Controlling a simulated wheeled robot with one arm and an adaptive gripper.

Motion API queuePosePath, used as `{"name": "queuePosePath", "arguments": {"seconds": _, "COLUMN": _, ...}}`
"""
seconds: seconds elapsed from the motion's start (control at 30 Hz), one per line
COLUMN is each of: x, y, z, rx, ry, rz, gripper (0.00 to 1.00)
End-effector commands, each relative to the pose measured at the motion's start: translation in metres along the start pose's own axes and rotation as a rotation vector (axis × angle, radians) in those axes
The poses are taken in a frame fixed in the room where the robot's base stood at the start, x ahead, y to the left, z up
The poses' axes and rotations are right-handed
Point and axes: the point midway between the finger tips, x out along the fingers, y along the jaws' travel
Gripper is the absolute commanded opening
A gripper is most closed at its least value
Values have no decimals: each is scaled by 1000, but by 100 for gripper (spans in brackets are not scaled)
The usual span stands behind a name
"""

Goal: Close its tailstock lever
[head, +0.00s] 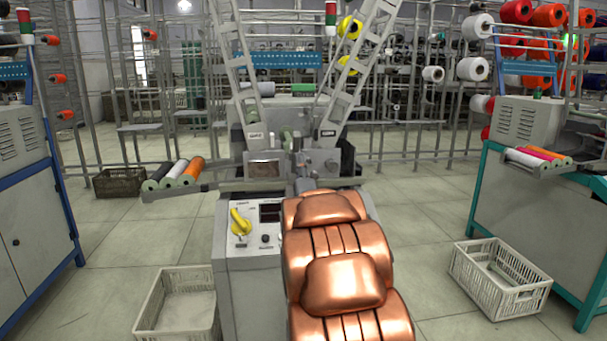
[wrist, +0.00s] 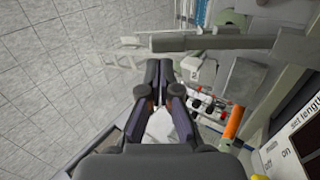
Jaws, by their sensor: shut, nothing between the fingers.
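The grey winding machine (head: 245,270) stands in the middle of the head view, with a yellow knob (head: 240,222) and a small dark display on its front panel. In the wrist view my gripper (wrist: 158,68) is shut and empty, its dark fingertips together beside the machine's grey parts. An orange cylinder (wrist: 233,122) lies to the right of the fingers; I cannot tell if it is the tailstock lever's grip. The tailstock lever is not clearly made out in either view. In the head view my copper-coloured arm covers the machine's front right, and my gripper is not clearly seen.
A side tray (head: 180,192) with several bobbins juts out left of the machine. A grey bar (wrist: 225,42) crosses above the fingers. White crates (head: 178,305) stand on the floor at both sides. Open floor shows at the left of the wrist view.

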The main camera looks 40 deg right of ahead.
Motion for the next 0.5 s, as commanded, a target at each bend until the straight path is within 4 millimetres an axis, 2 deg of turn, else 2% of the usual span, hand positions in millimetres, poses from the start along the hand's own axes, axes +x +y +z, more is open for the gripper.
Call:
{"name": "queuePosePath", "arguments": {"seconds": 0.3, "x": 30, "y": -1, "z": 1, "rx": -1, "ry": -2, "rz": 2, "gripper": 0}}
{"name": "queuePosePath", "arguments": {"seconds": 0.5, "x": 41, "y": -2, "z": 2, "rx": -1, "ry": -3, "rz": -2, "gripper": 0}}
